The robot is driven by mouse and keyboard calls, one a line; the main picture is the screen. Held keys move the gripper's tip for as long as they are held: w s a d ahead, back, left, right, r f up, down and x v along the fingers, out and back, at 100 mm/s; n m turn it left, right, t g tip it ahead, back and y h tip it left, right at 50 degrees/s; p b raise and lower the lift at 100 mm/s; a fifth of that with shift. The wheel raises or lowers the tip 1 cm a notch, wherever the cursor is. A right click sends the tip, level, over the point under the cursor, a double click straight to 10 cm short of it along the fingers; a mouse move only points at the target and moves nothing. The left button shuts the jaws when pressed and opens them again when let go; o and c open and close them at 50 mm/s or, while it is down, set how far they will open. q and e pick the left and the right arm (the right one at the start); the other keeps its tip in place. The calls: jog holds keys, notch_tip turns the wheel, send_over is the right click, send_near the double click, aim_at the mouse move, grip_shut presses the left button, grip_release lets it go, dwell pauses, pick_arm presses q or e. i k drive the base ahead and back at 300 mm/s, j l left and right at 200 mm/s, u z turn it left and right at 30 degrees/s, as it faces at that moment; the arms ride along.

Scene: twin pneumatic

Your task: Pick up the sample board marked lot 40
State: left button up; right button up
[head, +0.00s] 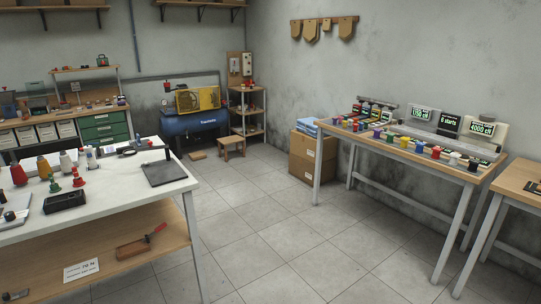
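I cannot make out a board marked lot 40 in the head view. A dark flat square plate (165,173) lies on the right end of the white table; no marking on it is readable. A white card with print (82,270) is at the front of the table's lower shelf, its text too small to read surely. Several brown wooden pieces (345,27) hang from a rail on the back wall, with no readable marks. Neither of my grippers shows.
The white table (120,195) on the left carries bottles (19,174) and a black tray (64,201). A wooden bench (408,152) with coloured jars and displays stands right. The tiled floor between is clear.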

aim_at(110, 150)
jog(key=i+l, duration=0.15)
jog(key=i, duration=0.55)
jog(key=i+l, duration=0.2)
jog(key=i, duration=0.45)
jog(key=i+l, duration=0.15)
jog(key=i, duration=0.55)
